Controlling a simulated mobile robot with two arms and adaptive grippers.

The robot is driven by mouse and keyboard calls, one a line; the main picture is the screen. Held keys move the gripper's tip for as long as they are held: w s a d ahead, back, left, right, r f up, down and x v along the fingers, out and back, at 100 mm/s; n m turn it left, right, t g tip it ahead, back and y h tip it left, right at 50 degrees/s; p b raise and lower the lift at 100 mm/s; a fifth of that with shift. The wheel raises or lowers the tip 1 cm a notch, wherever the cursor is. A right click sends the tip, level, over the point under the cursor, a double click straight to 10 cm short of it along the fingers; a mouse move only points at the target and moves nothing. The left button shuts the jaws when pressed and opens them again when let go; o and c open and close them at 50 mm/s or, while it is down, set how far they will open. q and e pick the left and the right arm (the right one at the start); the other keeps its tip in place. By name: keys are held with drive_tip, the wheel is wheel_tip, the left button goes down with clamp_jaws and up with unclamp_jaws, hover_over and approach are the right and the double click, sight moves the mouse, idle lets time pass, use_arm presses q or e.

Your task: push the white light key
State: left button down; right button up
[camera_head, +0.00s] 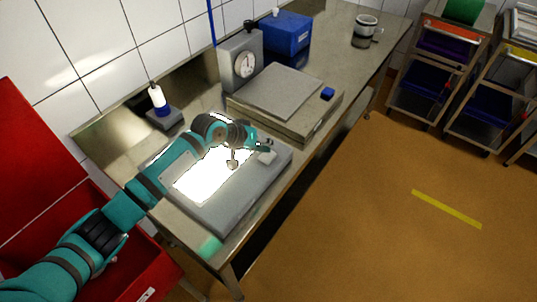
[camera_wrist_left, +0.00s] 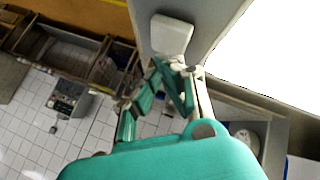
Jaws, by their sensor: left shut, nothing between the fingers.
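The white light key (camera_head: 267,157) is a small pale block on the right end of the grey light box (camera_head: 222,215). The box's panel (camera_head: 205,180) glows bright white. In the left wrist view the key (camera_wrist_left: 172,36) shows as a rounded white square on the grey frame beside the bright panel (camera_wrist_left: 270,45). My left gripper (camera_head: 264,147) is shut and empty, with its fingertips (camera_wrist_left: 173,64) right by the key's edge. I cannot tell whether they touch it. My right gripper is not in view.
The light box lies on a steel table (camera_head: 115,150). Behind it are a scale with a round dial (camera_head: 244,65), a flat grey platform (camera_head: 280,92), a blue box (camera_head: 288,33) and a white-and-blue bottle (camera_head: 157,97). A red bin (camera_head: 40,160) stands left.

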sight(266, 154)
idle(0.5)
use_arm(q)
drive_tip(key=shift+f, duration=0.45)
drive_tip(key=shift+f, duration=0.35)
idle(0.4)
drive_tip(key=shift+r, duration=0.15)
drive_tip(key=shift+r+p, duration=0.6)
drive_tip(key=shift+r, duration=0.05)
drive_tip(key=shift+r, duration=0.1)
wheel_tip(266, 154, up, 6)
drive_tip(key=p, duration=0.5)
drive_tip(key=shift+p, duration=0.3)
